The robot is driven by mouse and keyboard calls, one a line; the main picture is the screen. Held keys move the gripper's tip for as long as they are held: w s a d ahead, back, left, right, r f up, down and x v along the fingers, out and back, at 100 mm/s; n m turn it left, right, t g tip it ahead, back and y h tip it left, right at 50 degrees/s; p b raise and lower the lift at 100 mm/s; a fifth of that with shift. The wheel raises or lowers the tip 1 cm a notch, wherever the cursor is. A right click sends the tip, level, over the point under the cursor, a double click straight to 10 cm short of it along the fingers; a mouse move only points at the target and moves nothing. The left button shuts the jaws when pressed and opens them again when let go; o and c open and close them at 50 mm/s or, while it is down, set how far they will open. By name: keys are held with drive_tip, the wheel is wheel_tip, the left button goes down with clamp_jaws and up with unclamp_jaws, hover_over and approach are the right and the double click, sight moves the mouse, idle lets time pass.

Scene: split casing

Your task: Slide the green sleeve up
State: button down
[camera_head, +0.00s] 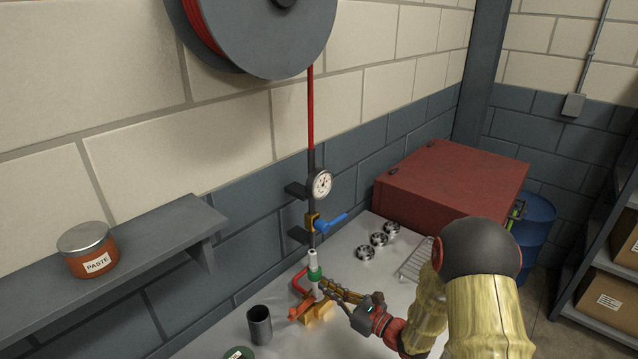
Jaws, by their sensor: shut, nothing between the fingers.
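The green sleeve (315,273) is a short band around an upright light-grey rod (313,256) below the blue-handled valve (327,222). My gripper (327,288) reaches in from the lower right, its fingertips just below and right of the sleeve. The fingers are shut and empty. At this size I cannot tell whether they touch the rod or the sleeve. An orange fixture (315,312) stands at the foot of the rod, partly behind my gripper.
A pressure gauge (321,184) hangs above the valve. A dark cup (259,325) stands left of the fixture. Metal rings (378,239), a wire rack (415,260) and a red box (450,185) lie to the right. A paste jar (88,250) sits on the left shelf (140,246).

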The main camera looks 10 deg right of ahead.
drive_tip(key=shift+r+p, duration=1.45)
drive_tip(key=shift+r, duration=0.7)
drive_tip(key=shift+f, duration=0.35)
approach(320, 274)
drive_tip(key=shift+v, duration=0.9)
